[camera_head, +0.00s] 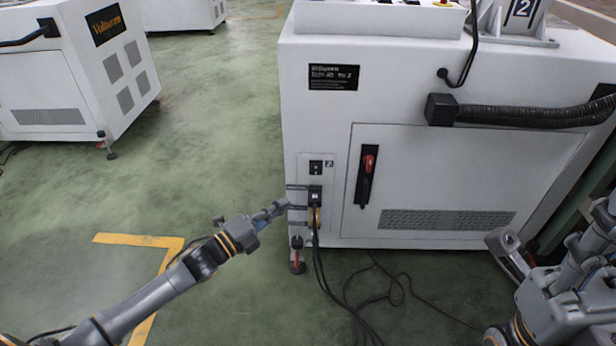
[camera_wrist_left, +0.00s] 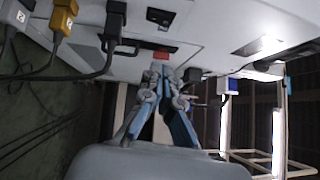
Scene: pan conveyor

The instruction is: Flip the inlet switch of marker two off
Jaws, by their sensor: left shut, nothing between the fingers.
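My left gripper (camera_head: 280,207) is shut and empty beside the machine's left edge at the connector's height.
Black cables (camera_head: 335,295) hang to the floor. A thick black hose (camera_head: 530,116) crosses the upper front. In the left wrist view, a yellow plug (camera_wrist_left: 62,18) and a black plug (camera_wrist_left: 113,30) hang left of the fingers.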

